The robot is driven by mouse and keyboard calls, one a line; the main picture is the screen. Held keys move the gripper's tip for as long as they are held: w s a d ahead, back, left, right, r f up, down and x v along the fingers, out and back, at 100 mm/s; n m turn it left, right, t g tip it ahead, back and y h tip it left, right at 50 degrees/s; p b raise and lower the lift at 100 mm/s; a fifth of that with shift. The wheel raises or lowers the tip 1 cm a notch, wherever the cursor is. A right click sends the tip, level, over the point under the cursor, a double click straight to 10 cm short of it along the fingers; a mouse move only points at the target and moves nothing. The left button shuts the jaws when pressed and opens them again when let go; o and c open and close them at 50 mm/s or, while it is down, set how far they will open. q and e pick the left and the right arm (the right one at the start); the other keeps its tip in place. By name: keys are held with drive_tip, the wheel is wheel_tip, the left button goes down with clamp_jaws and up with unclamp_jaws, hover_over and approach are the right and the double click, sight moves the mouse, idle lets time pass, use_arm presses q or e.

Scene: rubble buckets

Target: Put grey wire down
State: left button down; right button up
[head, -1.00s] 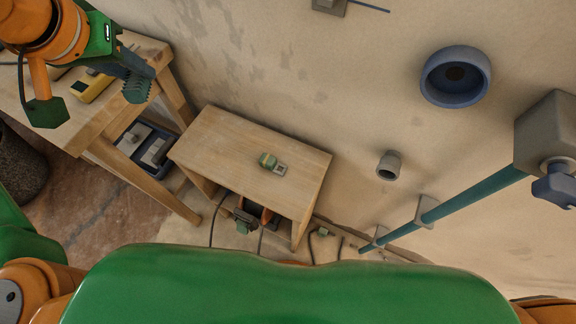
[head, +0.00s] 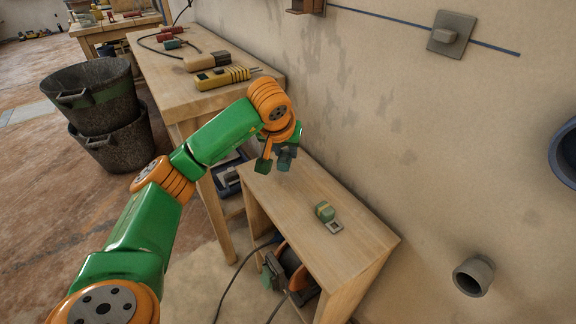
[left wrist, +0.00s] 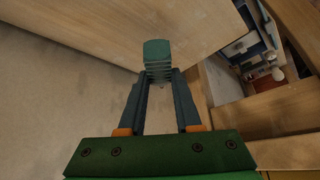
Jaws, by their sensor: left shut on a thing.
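My left gripper (head: 275,162) hangs over the back left end of the low wooden table (head: 340,262), fingers pointing down. Whether the tips touch the tabletop I cannot tell. A small green and yellow item with a grey plate (head: 327,214) lies on the low table, apart from the gripper. My right gripper is not in view.
A taller workbench (head: 160,72) at the left holds a yellow tool (head: 222,77) and a dark cable. A reel (head: 290,265) and cables are under the low table. Black buckets (head: 110,125) stand on the floor. The wall (head: 420,130) is close behind.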

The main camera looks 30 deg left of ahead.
sight(286, 157)
use_arm(q)
drive_tip(key=f, duration=0.2)
drive_tip(key=f+b, duration=0.1)
drive_tip(key=shift+w+d+f, duration=0.1)
drive_tip(key=shift+w+f, duration=0.2)
drive_tip(key=shift+f, duration=0.2)
drive_tip(key=shift+r, duration=0.1)
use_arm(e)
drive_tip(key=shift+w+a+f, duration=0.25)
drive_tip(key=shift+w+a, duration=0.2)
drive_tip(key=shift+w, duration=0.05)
